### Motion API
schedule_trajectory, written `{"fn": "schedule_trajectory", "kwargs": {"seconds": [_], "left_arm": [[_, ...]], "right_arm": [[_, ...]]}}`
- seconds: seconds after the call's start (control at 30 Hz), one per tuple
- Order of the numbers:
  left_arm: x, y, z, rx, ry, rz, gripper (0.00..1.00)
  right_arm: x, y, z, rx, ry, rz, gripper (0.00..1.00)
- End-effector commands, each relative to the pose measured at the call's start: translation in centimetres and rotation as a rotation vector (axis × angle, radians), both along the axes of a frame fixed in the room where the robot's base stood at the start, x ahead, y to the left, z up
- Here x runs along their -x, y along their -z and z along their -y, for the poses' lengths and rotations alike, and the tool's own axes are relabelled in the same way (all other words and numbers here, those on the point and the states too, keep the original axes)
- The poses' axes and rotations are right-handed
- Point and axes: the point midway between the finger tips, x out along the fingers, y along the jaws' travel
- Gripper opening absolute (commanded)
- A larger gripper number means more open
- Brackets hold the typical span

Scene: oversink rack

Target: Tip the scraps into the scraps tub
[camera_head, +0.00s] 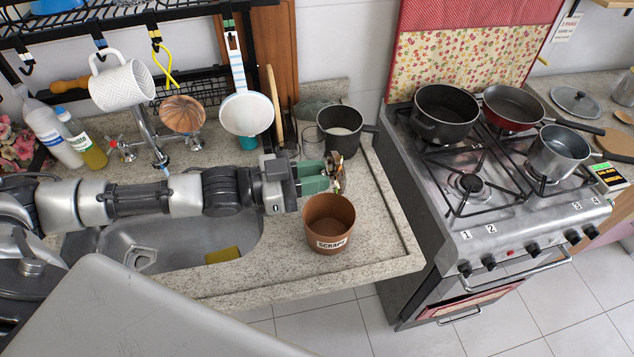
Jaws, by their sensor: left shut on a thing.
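The scraps tub (328,226) is a round brown pot with a white "SCRAPS" label. It stands upright on the stone counter, right of the sink. My left gripper (322,176), with green fingers, reaches in from the left just above and behind the tub's rim. It is shut on a small brown and whitish thing (338,174), mostly hidden by the fingers; I cannot tell its full shape. The inside of the tub shows brown, with no scraps that I can make out. My right gripper is not in view.
A dark pot (340,134) with pale contents stands behind the gripper, near a glass (307,134). A white strainer (246,113) and mug (121,85) hang from the rack. The sink (165,243) holds a yellow sponge (223,255). The stove (478,215) stands right, beyond the counter's edge.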

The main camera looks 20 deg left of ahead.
Motion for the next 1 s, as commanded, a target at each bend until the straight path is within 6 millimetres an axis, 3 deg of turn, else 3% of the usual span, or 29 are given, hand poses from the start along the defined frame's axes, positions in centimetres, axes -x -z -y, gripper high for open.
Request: {"fn": "schedule_trajectory", "kwargs": {"seconds": [0.03, 0.6, 1.0], "left_arm": [[0.1, 0.7, -0.1, 0.019, 0.000, 0.010, 0.00], [0.6, 1.4, -0.8, 0.263, 0.000, 0.172, 0.00], [0.9, 1.4, -1.3, 0.394, 0.000, 0.262, 0.00]], "right_arm": [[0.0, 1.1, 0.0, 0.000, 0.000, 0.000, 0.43], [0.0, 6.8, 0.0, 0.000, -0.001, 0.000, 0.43], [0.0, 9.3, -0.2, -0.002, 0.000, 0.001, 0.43]]}}
